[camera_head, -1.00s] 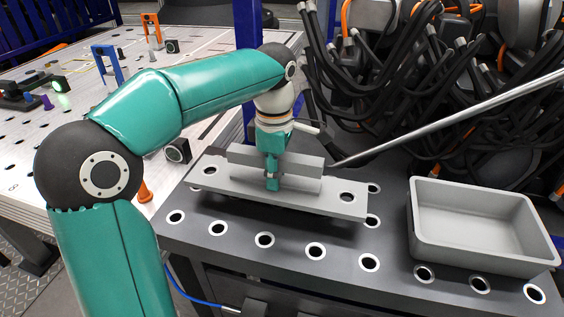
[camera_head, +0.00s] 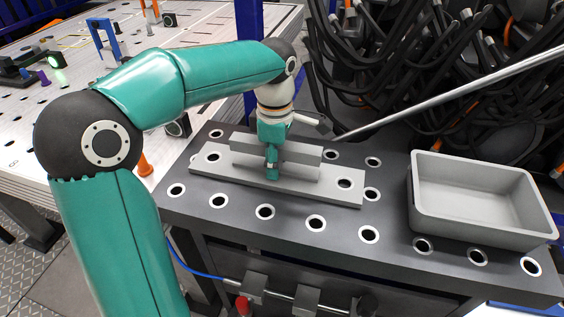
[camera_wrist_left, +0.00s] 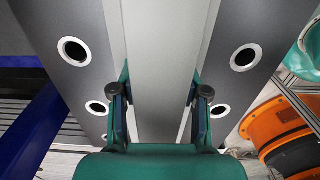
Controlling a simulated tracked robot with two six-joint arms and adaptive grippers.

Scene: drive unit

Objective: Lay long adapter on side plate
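The long adapter (camera_head: 320,187) is a light grey flat bar with a raised block along its middle and a ringed hole near each end. It lies lengthwise over the dark side plate (camera_head: 290,237), which has rows of white-ringed holes. The adapter looks flat and down on the plate or very close to it; I cannot tell if it fully touches. My left gripper (camera_head: 272,165) points down with its fingers shut on the adapter's block. In the left wrist view the fingers (camera_wrist_left: 160,97) flank the grey block (camera_wrist_left: 160,50). My right gripper is not in view.
A grey open bin (camera_head: 480,238) stands on the right of the dark surface. A metal rod (camera_head: 450,108) slants in from the right, near the adapter's back. Black cables (camera_head: 440,90) crowd the back. A white table (camera_head: 85,140) lies at left.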

